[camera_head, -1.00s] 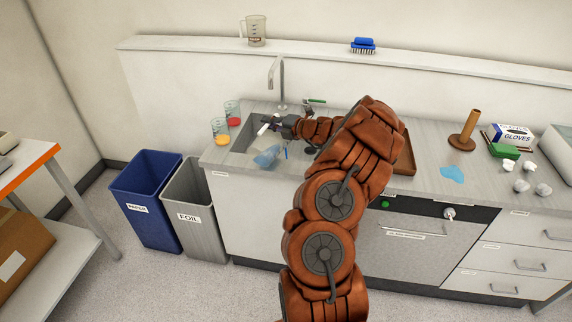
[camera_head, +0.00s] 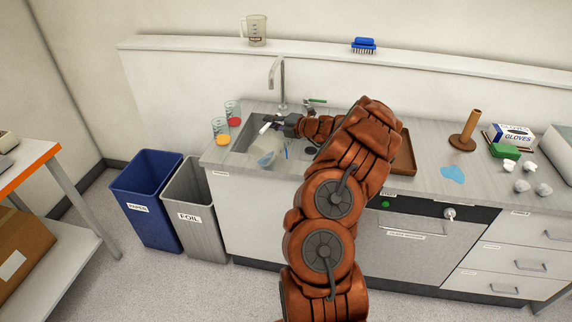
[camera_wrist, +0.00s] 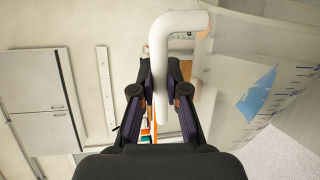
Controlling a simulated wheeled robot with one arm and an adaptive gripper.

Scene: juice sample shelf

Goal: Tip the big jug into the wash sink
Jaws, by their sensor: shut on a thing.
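The big jug (camera_head: 273,148) is clear and holds some blue liquid. It is tilted over the front part of the wash sink (camera_head: 242,139). The wrist view shows its clear wall (camera_wrist: 290,75) with scale marks, a blue patch (camera_wrist: 258,96) and its white handle (camera_wrist: 163,32). My gripper (camera_wrist: 160,85) is shut on this handle, with a finger on each side. In the head view my gripper (camera_head: 279,124) is above the sink, beside the jug. My arm hides the right part of the sink, and I cannot see whether liquid is leaving the jug.
Two cups, with orange (camera_head: 221,138) and red (camera_head: 234,120) contents, stand left of the sink. A tap (camera_head: 281,80) rises behind it. A brown tray (camera_head: 405,160) lies right of my arm. The blue bin (camera_head: 147,205) and grey bin (camera_head: 195,222) stand on the floor at left.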

